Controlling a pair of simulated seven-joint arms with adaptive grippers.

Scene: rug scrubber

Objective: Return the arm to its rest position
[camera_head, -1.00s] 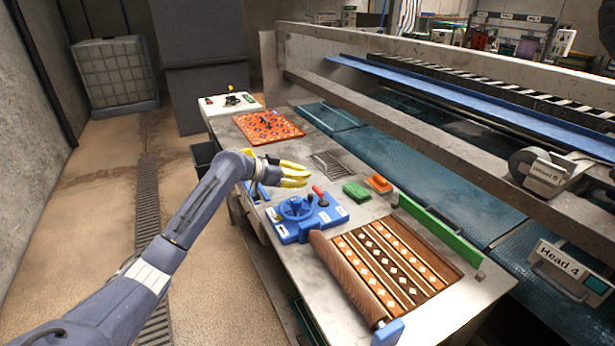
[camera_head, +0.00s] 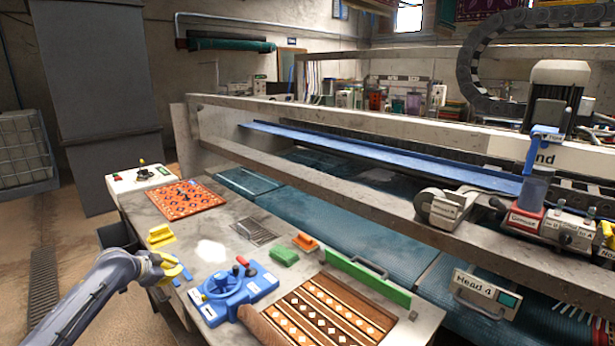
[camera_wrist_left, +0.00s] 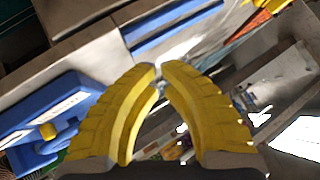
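My left gripper (camera_head: 178,268), with yellow fingers, is over the near left edge of the work table (camera_head: 255,208), left of the blue control box. In the left wrist view its fingertips (camera_wrist_left: 160,70) come together or nearly so, with nothing held between them. My left arm (camera_head: 85,300) reaches in from the lower left of the head view. My right gripper is not in view.
Near the gripper are a yellow piece (camera_head: 160,236) and the blue control box (camera_head: 232,290) with a wheel. A striped rug (camera_head: 325,312), green block (camera_head: 284,257), orange block (camera_head: 305,242) and patterned rug (camera_head: 186,199) lie on the table. Open floor is at left.

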